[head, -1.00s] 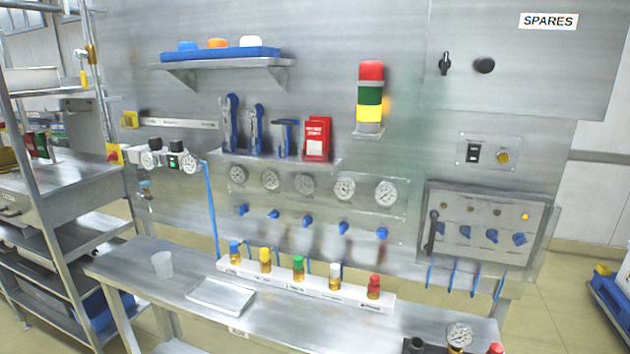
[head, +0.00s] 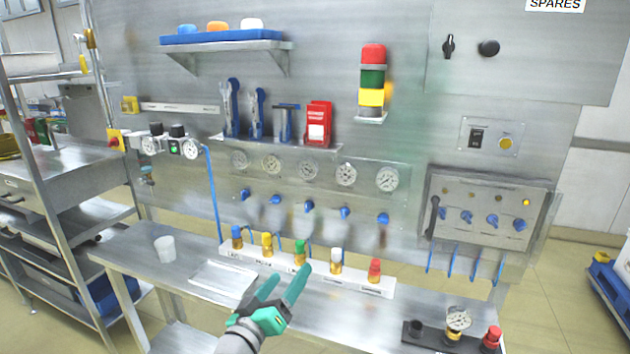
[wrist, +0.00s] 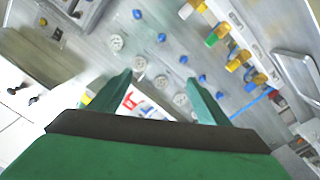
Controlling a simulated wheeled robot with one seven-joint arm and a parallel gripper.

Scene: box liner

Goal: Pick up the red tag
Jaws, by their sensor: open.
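A red tag (head: 319,118) with a white patch stands at the right end of the narrow tool shelf on the steel panel. In the wrist view, a red and white piece (wrist: 131,99) that looks like it shows between my fingers, partly hidden by my gripper body. My gripper (head: 291,271) is open and empty, with green fingers spread. In the head view it appears lower than the tag, in front of the bench and the row of coloured fittings. The wrist view shows both fingertips (wrist: 160,78) apart, with the panel beyond them.
Blue-handled tools (head: 257,112) stand left of the tag on the tool shelf (head: 280,147). Gauges (head: 308,170) and blue knobs lie below it. A stack light (head: 372,78) is to its right. A cup (head: 165,249) and a shallow tray (head: 222,279) sit on the bench.

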